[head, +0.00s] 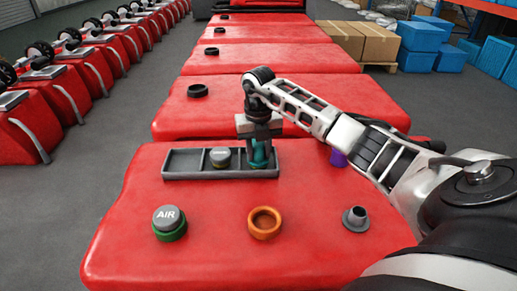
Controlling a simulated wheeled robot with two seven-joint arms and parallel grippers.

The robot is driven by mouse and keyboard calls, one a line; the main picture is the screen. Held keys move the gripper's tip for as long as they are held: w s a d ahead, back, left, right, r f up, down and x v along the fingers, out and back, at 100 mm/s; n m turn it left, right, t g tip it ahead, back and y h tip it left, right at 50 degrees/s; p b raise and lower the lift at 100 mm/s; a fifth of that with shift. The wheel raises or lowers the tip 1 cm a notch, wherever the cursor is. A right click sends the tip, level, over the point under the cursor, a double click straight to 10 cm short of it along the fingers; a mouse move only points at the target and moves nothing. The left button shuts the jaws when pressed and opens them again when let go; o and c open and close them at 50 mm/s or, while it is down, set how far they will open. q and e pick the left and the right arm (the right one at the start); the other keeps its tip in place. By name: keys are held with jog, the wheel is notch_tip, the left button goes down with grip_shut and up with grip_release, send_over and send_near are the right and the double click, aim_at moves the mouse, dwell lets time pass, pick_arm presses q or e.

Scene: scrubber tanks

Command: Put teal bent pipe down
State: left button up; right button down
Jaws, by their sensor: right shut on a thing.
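The teal bent pipe (260,153) is upright in the right compartment area of the grey tray (184,173), partly hidden by my right gripper. My right gripper (259,137) points down and is shut on the teal bent pipe. I cannot tell whether the pipe touches the tray's floor. A grey round cap (220,157) sits in the tray's middle compartment, and the left compartment is empty. My left gripper is not in view.
On the red tank top stand an AIR cap (167,218) on a green ring (171,234), an orange ring (265,223), a grey flanged fitting (355,219) and a purple part (338,158) near my right arm. More red tanks (265,55) lie behind.

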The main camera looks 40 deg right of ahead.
aim_at(259, 146)
jog(key=shift+r, duration=0.1)
jog(key=c, duration=1)
grip_release()
jog(key=shift+r, duration=0.15)
notch_tip(259, 146, up, 11)
jog(key=shift+f, duration=0.2)
jog(key=shift+r, duration=0.55)
